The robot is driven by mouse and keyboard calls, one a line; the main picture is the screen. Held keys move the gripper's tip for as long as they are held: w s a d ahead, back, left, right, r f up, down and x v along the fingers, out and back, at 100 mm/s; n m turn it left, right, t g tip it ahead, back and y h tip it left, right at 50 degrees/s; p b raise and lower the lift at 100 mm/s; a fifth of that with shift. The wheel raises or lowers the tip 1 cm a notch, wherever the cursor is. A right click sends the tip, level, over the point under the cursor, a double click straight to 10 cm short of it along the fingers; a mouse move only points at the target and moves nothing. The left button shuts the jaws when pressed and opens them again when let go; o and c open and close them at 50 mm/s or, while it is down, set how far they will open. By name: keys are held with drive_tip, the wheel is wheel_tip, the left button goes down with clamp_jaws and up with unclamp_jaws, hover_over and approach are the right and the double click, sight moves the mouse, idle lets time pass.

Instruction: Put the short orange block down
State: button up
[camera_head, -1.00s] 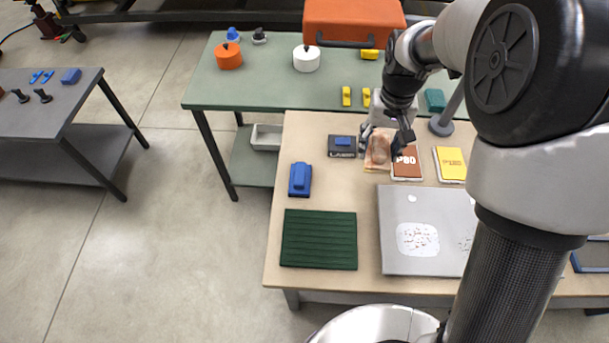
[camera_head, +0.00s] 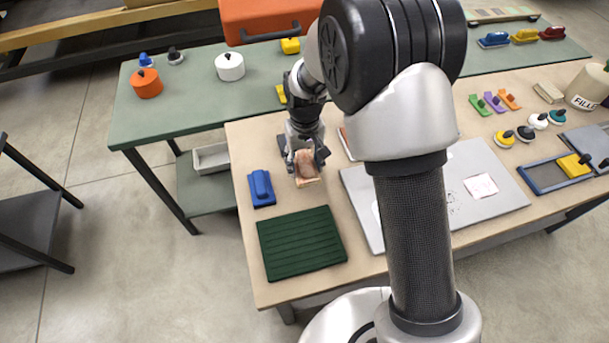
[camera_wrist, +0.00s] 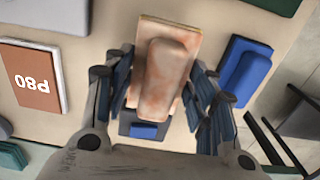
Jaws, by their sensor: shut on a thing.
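The short orange block (camera_wrist: 165,80) is a worn, pinkish-orange block on a flat tan-orange base (camera_wrist: 168,30). My gripper (camera_wrist: 163,88) is shut on it, with a finger on each long side. In the head view my gripper (camera_head: 305,160) points down over the beige table with the block (camera_head: 306,168) between its fingers. The block looks level; whether its base touches the table I cannot tell. A dark box with a blue top (camera_wrist: 145,130) shows just past the block's near end in the wrist view, partly hidden by it.
A blue block (camera_head: 262,187) lies left of my gripper, and a green ribbed mat (camera_head: 300,243) lies in front. A brown P80 sheet (camera_wrist: 32,77) and a grey board (camera_head: 490,190) are on the other side. Bare table lies between the blue block and the mat.

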drive_tip(key=shift+f+b, duration=0.65)
drive_tip(key=shift+f, duration=1.85)
drive_tip(key=shift+f, duration=0.2)
drive_tip(key=o, duration=0.9)
drive_tip(key=shift+o, duration=0.2)
drive_tip(key=shift+r, duration=0.15)
